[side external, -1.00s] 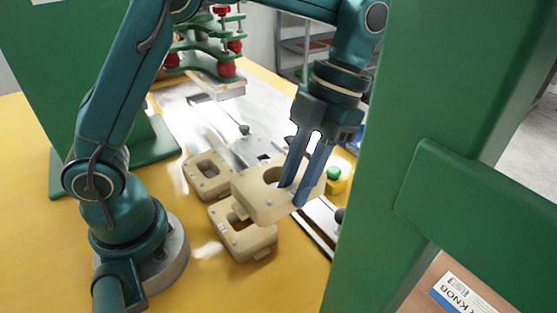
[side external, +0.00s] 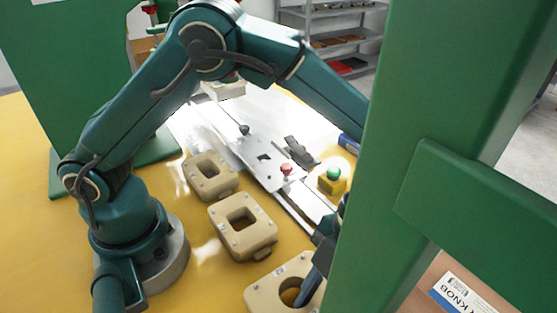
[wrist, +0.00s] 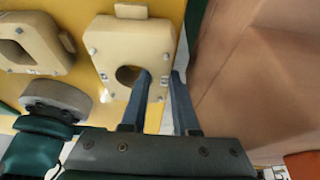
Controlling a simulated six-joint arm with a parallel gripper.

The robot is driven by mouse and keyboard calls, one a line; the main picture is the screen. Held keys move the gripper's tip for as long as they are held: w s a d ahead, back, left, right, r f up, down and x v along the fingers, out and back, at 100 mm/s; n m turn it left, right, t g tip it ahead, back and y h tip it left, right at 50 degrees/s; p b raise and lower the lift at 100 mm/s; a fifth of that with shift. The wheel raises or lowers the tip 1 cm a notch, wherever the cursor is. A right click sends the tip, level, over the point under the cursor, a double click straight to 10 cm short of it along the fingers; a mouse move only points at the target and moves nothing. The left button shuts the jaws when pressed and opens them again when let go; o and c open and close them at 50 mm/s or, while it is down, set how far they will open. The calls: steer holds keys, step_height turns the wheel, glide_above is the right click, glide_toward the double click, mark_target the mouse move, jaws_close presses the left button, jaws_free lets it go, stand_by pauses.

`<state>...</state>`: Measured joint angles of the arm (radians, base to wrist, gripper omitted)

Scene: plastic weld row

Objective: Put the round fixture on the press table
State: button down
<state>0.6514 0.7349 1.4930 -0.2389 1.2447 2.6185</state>
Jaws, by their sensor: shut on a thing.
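The round fixture, a beige block with a round hole (side external: 268,288), is at the bottom of the side view, partly behind the green post. It also shows in the wrist view (wrist: 112,45). My gripper (wrist: 162,75) is shut on its wall, one finger at the hole and the other outside the edge. In the side view my gripper is mostly hidden by the post. I cannot tell whether the fixture touches the yellow table. The press table, a flat metal plate (side external: 258,148) on rails, lies further back with no fixture on it.
Two other beige fixtures, one square-holed (side external: 258,238) and one with an elongated opening (side external: 207,190), stand left of the rails. A yellow box with a green button (side external: 333,181) stands right of the rails. The green post (side external: 420,100) blocks the right side.

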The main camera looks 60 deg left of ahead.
steer(key=shift+f, duration=1.05)
steer(key=shift+f, duration=0.1)
steer(key=c, duration=0.7)
jaws_free()
